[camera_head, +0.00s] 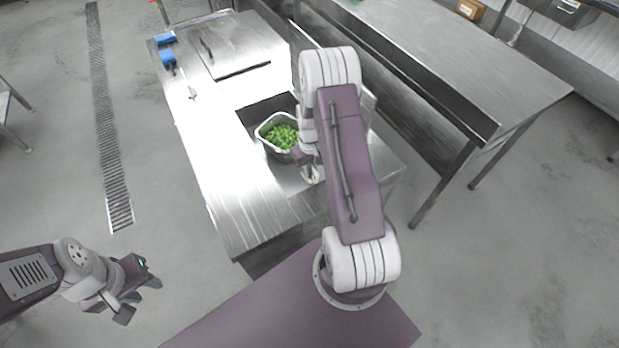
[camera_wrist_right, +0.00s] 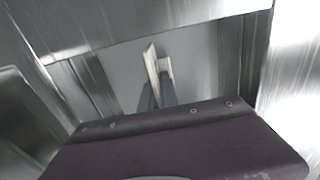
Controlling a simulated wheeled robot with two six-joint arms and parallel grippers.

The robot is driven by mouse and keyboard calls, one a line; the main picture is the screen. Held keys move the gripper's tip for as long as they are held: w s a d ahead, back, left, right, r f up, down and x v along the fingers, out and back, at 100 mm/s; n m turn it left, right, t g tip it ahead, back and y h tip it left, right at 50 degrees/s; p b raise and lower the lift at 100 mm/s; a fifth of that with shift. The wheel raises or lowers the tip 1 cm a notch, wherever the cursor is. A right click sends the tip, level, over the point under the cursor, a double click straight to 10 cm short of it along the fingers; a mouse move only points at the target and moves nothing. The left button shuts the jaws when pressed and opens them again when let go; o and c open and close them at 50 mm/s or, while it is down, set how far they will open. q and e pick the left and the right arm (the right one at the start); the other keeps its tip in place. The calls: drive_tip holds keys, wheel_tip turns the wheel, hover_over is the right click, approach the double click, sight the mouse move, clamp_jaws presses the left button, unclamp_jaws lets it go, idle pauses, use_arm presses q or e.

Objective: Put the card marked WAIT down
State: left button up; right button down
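A small pale card (camera_wrist_right: 151,63) stands out beyond the fingertips of my right gripper (camera_wrist_right: 158,93) in the right wrist view. It is seen nearly edge-on, looks folded, and no writing on it can be read. The dark fingers are close together on its lower part. In the head view my right gripper (camera_head: 309,172) is low over the near right part of the steel counter, partly hidden by my arm. I cannot tell whether the card touches the counter. My left gripper (camera_head: 138,296) is open and empty, off to the left over the floor.
A steel container of green vegetables (camera_head: 280,133) sits in the counter (camera_head: 228,180), just left of my right gripper. Blue items (camera_head: 167,48) lie at the counter's far left. The counter's near left part is bare. Another steel table (camera_head: 470,70) stands to the right.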

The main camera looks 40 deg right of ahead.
drive_tip(key=shift+w+f, duration=0.1)
drive_tip(key=shift+f, duration=2.45)
drive_tip(key=shift+f, duration=0.15)
drive_tip(key=c, duration=1.6)
unclamp_jaws()
